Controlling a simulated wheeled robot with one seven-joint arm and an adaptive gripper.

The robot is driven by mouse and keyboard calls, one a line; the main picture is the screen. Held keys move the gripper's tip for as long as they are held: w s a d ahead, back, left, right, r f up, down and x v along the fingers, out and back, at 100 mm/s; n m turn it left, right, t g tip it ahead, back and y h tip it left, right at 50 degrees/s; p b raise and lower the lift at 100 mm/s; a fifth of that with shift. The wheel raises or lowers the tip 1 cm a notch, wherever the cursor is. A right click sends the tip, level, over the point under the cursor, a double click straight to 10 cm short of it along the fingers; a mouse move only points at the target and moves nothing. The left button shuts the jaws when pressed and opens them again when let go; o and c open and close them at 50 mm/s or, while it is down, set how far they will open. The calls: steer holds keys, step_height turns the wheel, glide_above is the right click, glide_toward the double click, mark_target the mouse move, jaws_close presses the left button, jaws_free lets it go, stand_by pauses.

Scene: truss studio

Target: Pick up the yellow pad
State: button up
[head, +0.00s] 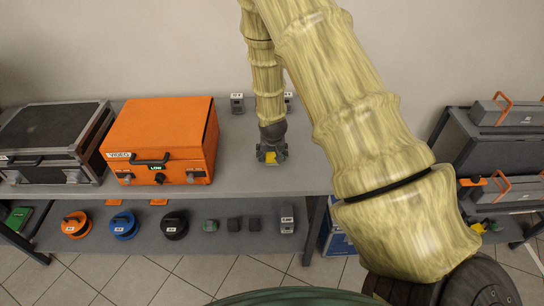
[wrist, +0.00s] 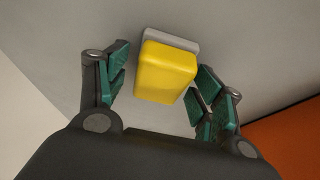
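The yellow pad (wrist: 168,72) shows in the wrist view as a block with rounded corners and a pale grey layer (wrist: 172,42) along its far side. It lies between the two green-padded fingers of my gripper (wrist: 158,90), with a gap on the left and a smaller one on the right. The gripper is open. In the head view my gripper (head: 271,157) is low over the grey tabletop, and a small part of the yellow pad (head: 271,157) shows between its fingers. The rest of the pad is hidden by the gripper there.
An orange case (head: 163,128) stands just left of my gripper, with a black case (head: 48,140) beyond it. Small grey boxes (head: 237,103) stand at the back of the table (head: 305,170). The tabletop right of the gripper is clear. Cable reels (head: 124,224) sit on the lower shelf.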

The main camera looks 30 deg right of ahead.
steer(key=c, duration=0.8)
steer(key=shift+c, duration=0.2)
steer(key=shift+r, duration=0.1)
steer(key=shift+r+b, duration=0.6)
steer(key=shift+r, duration=0.25)
steer(key=shift+r+b, duration=0.45)
steer(key=shift+r, duration=0.35)
steer(key=s+a+b, duration=0.2)
steer(key=s+a, duration=0.1)
steer(key=s, duration=0.4)
steer(key=s+a+r+b, duration=0.1)
steer(key=s+a+b, duration=0.1)
steer(key=s+a, duration=0.2)
steer(key=s, duration=0.3)
steer(key=shift+a+r, duration=0.25)
steer(key=shift+a, duration=0.05)
steer(key=o, duration=0.3)
steer(key=shift+f, duration=0.1)
steer(key=shift+c, duration=0.6)
